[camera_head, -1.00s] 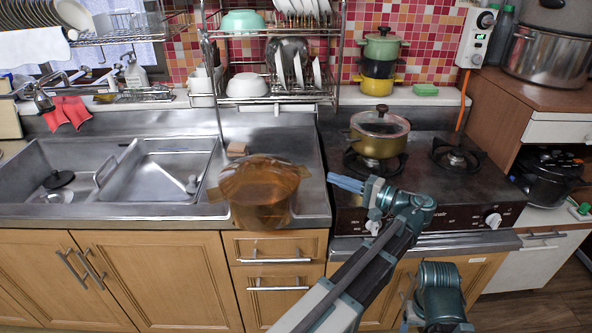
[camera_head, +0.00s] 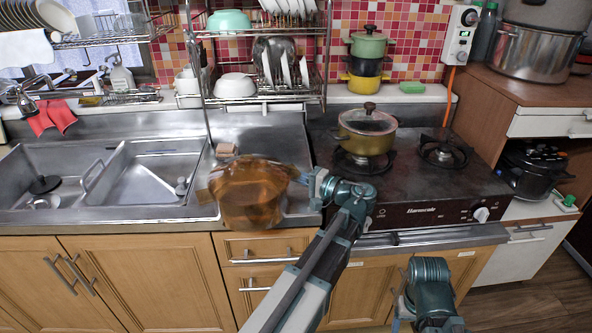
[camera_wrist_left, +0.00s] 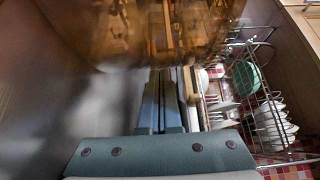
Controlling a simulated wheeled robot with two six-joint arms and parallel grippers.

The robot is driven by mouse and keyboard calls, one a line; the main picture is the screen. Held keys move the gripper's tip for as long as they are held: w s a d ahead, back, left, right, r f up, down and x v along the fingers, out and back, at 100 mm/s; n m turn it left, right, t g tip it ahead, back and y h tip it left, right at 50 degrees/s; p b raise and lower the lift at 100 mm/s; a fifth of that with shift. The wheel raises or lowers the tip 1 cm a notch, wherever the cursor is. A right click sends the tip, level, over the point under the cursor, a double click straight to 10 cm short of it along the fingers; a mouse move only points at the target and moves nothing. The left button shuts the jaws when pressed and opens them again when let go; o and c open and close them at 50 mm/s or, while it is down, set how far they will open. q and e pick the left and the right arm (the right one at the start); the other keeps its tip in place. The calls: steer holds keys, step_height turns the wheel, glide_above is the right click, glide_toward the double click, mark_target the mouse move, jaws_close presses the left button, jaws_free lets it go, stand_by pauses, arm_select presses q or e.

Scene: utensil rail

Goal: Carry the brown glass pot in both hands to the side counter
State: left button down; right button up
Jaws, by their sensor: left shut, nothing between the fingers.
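The brown glass pot (camera_head: 250,200) is see-through amber with a lid. It is at the front of the steel worktop, right of the sink. My left gripper (camera_head: 302,179) is shut and empty, its fingertips close to the pot's right side. In the left wrist view the shut fingers (camera_wrist_left: 160,100) point toward the pot (camera_wrist_left: 130,30), which fills the top; I cannot tell whether they touch it. My right gripper is out of view; only part of that arm shows at the bottom right. A wooden counter (camera_head: 490,88) stands at the far right.
The stove (camera_head: 400,190) lies right of the pot, with a lidded olive pot (camera_head: 367,135) on its left burner. A dish rack (camera_head: 270,105) stands behind. A big steel pot (camera_head: 535,55) sits on the wooden counter; its front part is clear. The sink (camera_head: 140,180) is to the left.

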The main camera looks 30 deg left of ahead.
arm_select(q)
steer(key=shift+s+a, duration=0.15)
steer(key=shift+s, duration=0.2)
steer(key=s, duration=0.2)
steer(key=s+a, duration=0.1)
steer(key=s, duration=0.1)
steer(key=shift+a, duration=0.1)
steer(key=shift+w, duration=0.1)
